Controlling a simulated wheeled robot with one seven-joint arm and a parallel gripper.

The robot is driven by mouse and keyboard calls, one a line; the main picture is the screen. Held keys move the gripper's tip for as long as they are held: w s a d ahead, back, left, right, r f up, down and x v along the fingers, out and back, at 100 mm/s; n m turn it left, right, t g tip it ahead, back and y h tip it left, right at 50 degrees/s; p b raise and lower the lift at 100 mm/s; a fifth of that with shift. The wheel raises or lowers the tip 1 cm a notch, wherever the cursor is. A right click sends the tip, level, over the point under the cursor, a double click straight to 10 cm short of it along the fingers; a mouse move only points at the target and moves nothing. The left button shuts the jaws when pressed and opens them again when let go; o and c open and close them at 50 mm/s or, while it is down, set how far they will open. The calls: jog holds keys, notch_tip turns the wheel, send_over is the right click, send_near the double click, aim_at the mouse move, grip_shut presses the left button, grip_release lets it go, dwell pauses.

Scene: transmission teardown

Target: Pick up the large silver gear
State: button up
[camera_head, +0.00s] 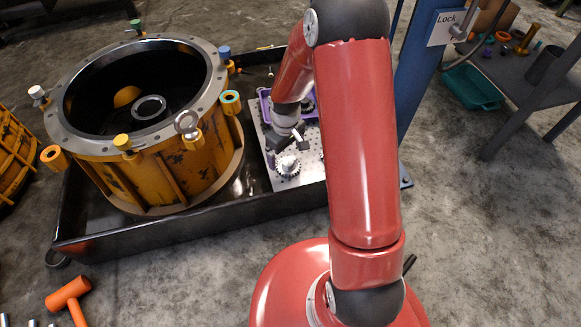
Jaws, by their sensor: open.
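A silver gear (288,166) lies on the perforated metal plate (311,166), near the plate's lower left part. It looks like the large silver gear, though it is small in this view. My gripper (286,149) is open, just above and behind the gear in the picture. Its dark fingers point down toward the plate. I see nothing between them, and I cannot tell how high they are above the gear. A purple tray (264,99) with dark gear-like parts is behind my gripper, partly hidden by my red arm.
A large orange housing (185,168) with a grey flange and several coloured plugs stands left of the plate, in a black tray (150,239). A blue post (417,75) rises at the right. An orange mallet (68,294) lies on the floor at lower left.

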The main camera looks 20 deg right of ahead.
aim_at(288, 161)
jog(key=f, duration=0.2)
jog(key=f+b, duration=0.1)
jog(key=f, duration=0.2)
jog(key=shift+s+d, duration=0.1)
jog(key=shift+d, duration=0.1)
jog(key=shift+r, duration=0.1)
jog(key=c, duration=1.4)
jog(key=shift+c, duration=0.5)
jog(key=shift+r, duration=0.15)
